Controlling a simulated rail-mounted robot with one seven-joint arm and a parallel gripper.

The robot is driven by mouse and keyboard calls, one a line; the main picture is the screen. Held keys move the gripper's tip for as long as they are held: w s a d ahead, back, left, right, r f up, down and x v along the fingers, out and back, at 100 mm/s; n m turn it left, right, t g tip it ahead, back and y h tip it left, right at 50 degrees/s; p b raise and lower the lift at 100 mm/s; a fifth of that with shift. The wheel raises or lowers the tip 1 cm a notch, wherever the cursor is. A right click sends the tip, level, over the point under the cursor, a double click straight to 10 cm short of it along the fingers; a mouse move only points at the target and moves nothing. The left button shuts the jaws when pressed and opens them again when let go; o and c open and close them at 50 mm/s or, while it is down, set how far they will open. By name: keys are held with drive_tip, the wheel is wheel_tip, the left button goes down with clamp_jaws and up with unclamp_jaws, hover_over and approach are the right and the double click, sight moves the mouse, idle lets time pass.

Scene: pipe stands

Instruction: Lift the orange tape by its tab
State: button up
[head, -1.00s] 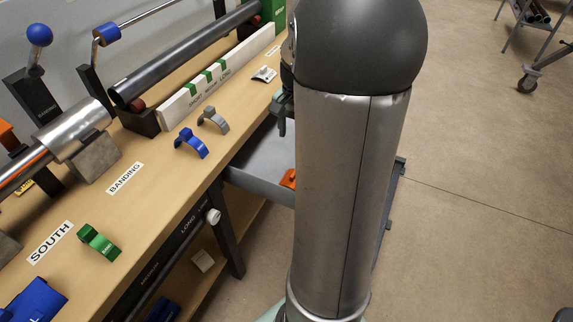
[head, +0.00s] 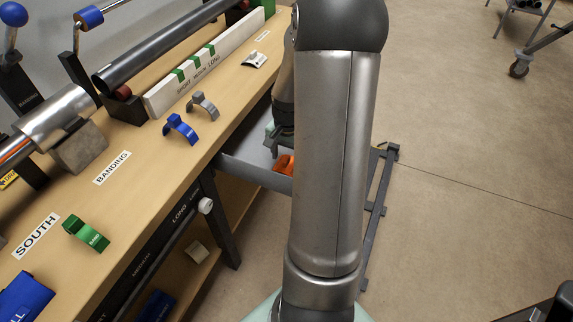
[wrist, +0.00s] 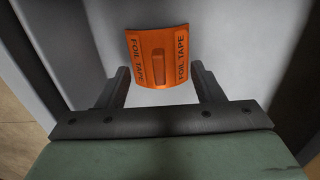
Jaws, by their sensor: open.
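The orange tape (wrist: 148,58) is a curved orange piece marked "FOIL TAPE" on both sides, with a raised tab (wrist: 158,66) down its middle. In the wrist view it lies in a grey tray (wrist: 225,30), ahead of my gripper (wrist: 159,82). My gripper is open, its two dark fingers apart on either side of the tape's lower part, with nothing held. In the head view only part of the tape (head: 285,164) shows beside my arm, which hides the rest. I cannot tell the height of the fingers above the tape.
The wooden bench (head: 150,185) at left holds a blue clip (head: 180,130), a grey clip (head: 204,105), a green clip (head: 86,234) and pipes on stands. A white board (head: 205,65) stands along the bench. Open floor lies at right.

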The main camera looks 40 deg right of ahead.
drive_tip(key=shift+f, duration=0.5)
drive_tip(key=c, duration=0.9)
drive_tip(key=shift+s+a, duration=0.1)
drive_tip(key=shift+c, duration=0.8)
drive_tip(key=shift+f, duration=0.1)
